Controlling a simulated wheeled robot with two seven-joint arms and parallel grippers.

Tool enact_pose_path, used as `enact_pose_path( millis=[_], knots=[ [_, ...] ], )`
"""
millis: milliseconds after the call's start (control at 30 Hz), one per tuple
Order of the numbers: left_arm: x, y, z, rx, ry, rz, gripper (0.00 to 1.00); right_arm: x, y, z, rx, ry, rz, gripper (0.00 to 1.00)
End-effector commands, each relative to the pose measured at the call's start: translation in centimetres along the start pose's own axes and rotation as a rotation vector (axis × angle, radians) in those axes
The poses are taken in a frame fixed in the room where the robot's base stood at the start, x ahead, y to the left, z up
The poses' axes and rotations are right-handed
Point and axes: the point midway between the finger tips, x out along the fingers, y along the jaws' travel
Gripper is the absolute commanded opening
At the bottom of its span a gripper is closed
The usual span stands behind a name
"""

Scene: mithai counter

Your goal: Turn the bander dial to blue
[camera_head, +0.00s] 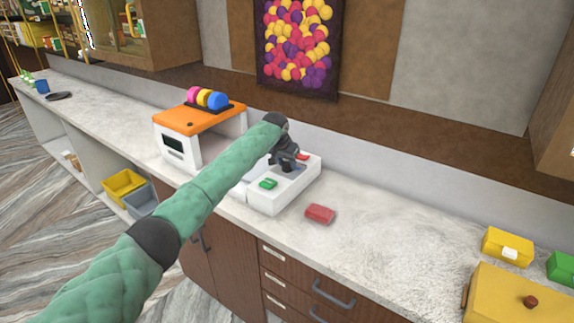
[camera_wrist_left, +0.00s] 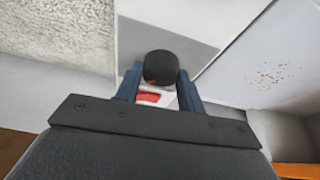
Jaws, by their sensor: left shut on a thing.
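My left gripper (camera_head: 288,160) reaches down over a low white unit (camera_head: 262,200) on the counter. In the left wrist view its two fingers (camera_wrist_left: 160,88) are shut on a dark round knob (camera_wrist_left: 160,67), with a red patch (camera_wrist_left: 148,98) just below it. The white unit has a green pad (camera_head: 268,184) at its front and a red pad (camera_head: 302,156) behind the gripper. I see no blue mark there; the gripper hides part of the top. To its left a white machine with an orange top (camera_head: 215,116) carries pink, yellow and blue (camera_head: 218,101) rolls. My right gripper is out of view.
A red box (camera_head: 320,214) lies on the counter just right of the white unit. Yellow (camera_head: 507,248) and green (camera_head: 562,268) boxes and a yellow lidded chest (camera_head: 510,300) stand at the far right. The counter between is clear.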

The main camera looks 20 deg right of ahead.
Motion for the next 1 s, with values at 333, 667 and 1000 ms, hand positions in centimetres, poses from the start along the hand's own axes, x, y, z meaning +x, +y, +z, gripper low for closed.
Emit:
enact_pose_path(
  millis=[333,667,1000],
  knots=[
    [0.0,-0.1,0.0,0.086,0.000,0.034,0.16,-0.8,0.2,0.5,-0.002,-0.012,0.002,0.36],
    [-0.1,-0.1,-0.1,0.092,0.000,0.037,0.16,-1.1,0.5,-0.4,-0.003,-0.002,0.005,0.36],
    [0.0,-0.1,0.0,0.092,0.000,0.037,0.60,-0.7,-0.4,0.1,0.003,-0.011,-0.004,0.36]
  ],
)
